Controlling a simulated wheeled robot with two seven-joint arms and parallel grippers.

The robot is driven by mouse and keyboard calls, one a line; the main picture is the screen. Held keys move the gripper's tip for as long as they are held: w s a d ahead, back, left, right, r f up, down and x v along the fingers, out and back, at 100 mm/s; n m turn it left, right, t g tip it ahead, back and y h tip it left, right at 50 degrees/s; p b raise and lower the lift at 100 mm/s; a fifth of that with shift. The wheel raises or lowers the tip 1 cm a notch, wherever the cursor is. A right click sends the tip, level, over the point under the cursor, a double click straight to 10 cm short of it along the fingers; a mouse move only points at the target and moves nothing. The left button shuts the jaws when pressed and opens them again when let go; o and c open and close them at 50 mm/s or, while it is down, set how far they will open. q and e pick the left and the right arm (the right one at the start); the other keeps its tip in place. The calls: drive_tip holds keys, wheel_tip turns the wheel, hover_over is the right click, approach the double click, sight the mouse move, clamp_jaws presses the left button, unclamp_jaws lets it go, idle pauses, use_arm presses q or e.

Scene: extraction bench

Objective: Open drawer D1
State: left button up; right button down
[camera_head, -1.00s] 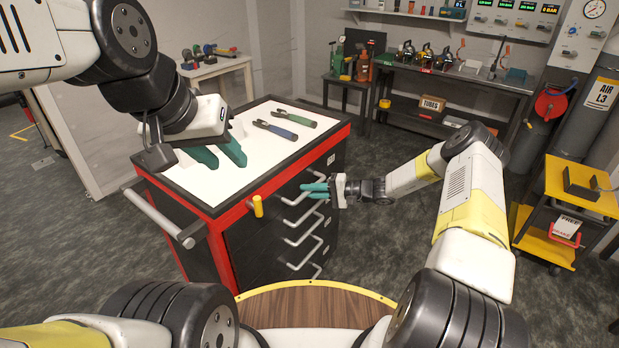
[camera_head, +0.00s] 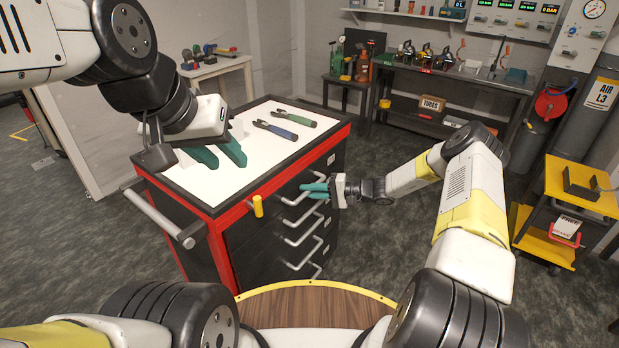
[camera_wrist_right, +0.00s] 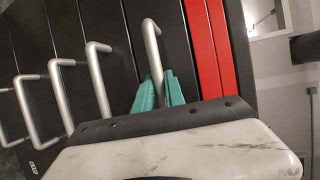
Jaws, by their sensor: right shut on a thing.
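The red and black tool cabinet (camera_head: 222,222) stands left of centre with a column of grey bar handles on its drawer fronts. The top drawer front (camera_wrist_right: 177,50), beside the red rim, looks flush; its label is too small to read. My right gripper (camera_head: 314,190) has its teal fingers closed around the top drawer's bar handle (camera_wrist_right: 151,35), one finger on each side in the right wrist view. My left gripper (camera_head: 218,154) is open and empty over the cabinet's white top.
Blue and green handled tools (camera_head: 275,130) lie on the white top. A side rail (camera_head: 160,218) and a yellow knob (camera_head: 257,206) stick out from the cabinet. A yellow cart (camera_head: 570,195) stands at the right. Floor is free before the back bench.

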idle(0.3)
drive_tip(key=s+d, duration=0.9)
drive_tip(key=d, duration=0.3)
drive_tip(key=s+d, duration=0.8)
drive_tip(key=d, duration=0.4)
drive_tip(key=shift+s+d, duration=0.15)
drive_tip(key=shift+s, duration=0.25)
drive_tip(key=c, duration=1.4)
unclamp_jaws()
drive_tip(key=v, duration=0.7)
drive_tip(key=shift+d, duration=0.4)
drive_tip(key=shift+r, duration=0.15)
